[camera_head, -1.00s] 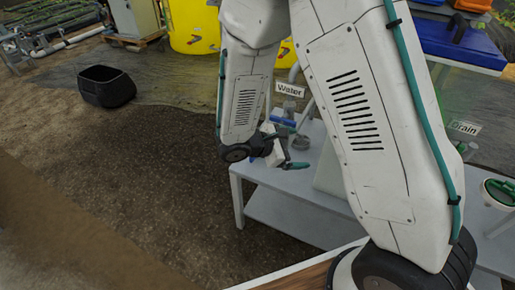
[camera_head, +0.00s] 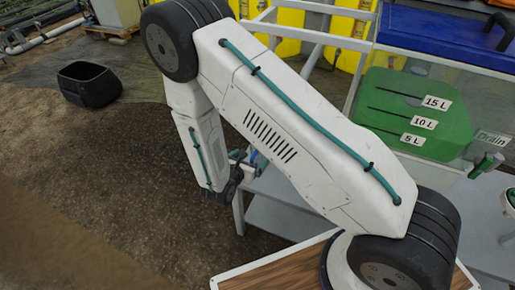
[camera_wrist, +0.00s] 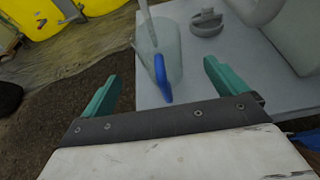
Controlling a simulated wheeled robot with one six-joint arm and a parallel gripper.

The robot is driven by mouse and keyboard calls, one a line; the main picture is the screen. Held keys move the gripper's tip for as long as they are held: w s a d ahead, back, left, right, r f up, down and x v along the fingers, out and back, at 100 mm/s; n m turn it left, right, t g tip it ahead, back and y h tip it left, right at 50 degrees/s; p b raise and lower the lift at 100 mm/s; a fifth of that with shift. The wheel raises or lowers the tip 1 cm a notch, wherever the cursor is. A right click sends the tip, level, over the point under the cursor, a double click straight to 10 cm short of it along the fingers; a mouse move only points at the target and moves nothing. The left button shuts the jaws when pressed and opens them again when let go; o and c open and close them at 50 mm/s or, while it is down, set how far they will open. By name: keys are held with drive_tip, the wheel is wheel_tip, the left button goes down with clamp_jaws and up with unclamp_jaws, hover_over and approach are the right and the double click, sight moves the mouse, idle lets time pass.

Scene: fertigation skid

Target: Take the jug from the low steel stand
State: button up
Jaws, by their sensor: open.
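The jug (camera_wrist: 169,50) is pale and translucent with a blue handle (camera_wrist: 162,80). In the wrist view it stands near the edge of the grey stand top (camera_wrist: 245,65), handle towards me. My gripper (camera_wrist: 160,68) is open, its two green fingers on either side of the handle's line in the picture. The fingers do not visibly touch the jug, and I cannot tell the remaining depth between them. In the head view the grey stand (camera_head: 285,216) is partly behind my arm, and the jug cannot be made out clearly.
A pale pipe (camera_wrist: 147,22) comes down at the jug's mouth. A grey round fitting (camera_wrist: 206,23) lies right of the jug. A green tank with litre labels (camera_head: 400,110) stands at right. A black bin (camera_head: 90,86) is on open ground at left.

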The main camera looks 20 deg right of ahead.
sight(256, 152)
drive_tip(key=x, duration=0.8)
drive_tip(key=shift+w+f, duration=0.1)
drive_tip(key=shift+f, duration=0.3)
drive_tip(key=shift+c, duration=0.3)
drive_tip(key=shift+a, duration=0.1)
drive_tip(key=c, duration=1)
